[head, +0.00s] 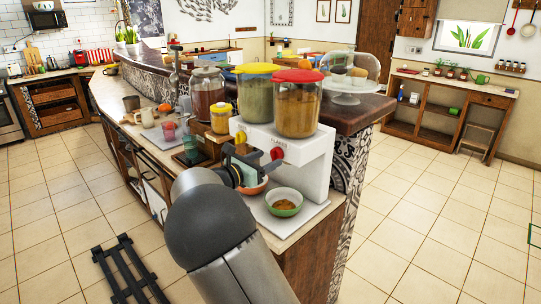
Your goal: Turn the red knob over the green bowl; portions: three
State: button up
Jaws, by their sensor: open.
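A white dispenser (309,160) stands at the counter's end with two clear canisters, one yellow-lidded and one red-lidded. The red knob (277,154) is on its front under the red-lidded canister (298,108). The green bowl (284,211) sits below that knob, with some brown food in it. A yellow knob (241,137) is to the left, above an orange bowl (254,188) partly hidden by my gripper. My gripper (247,164) is open in front of the dispenser, left of and slightly below the red knob, apparently apart from it. My arm hides part of the counter.
A yellow-capped jar (220,118) and a large glass jar (206,92) stand left of the dispenser. Cups (168,131) and a pitcher (147,117) are farther left on the counter. A glass cake dome (350,73) is on the raised bar behind.

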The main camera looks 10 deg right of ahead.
aim_at(275, 155)
jog(key=shift+x, duration=1.35)
jog(key=c, duration=1)
jog(key=shift+f+m+b, duration=0.1)
jog(key=shift+m+b, duration=0.2)
jog(key=m+b, duration=0.2)
jog(key=b, duration=0.1)
jog(key=shift+f+b, duration=0.2)
jog(key=shift+b, duration=0.1)
jog(key=m+b, duration=0.6)
jog(key=b, duration=0.1)
jog(key=m+b, duration=0.5)
jog(key=b, duration=0.2)
jog(key=m+b, duration=0.4)
jog(key=shift+r, duration=0.25)
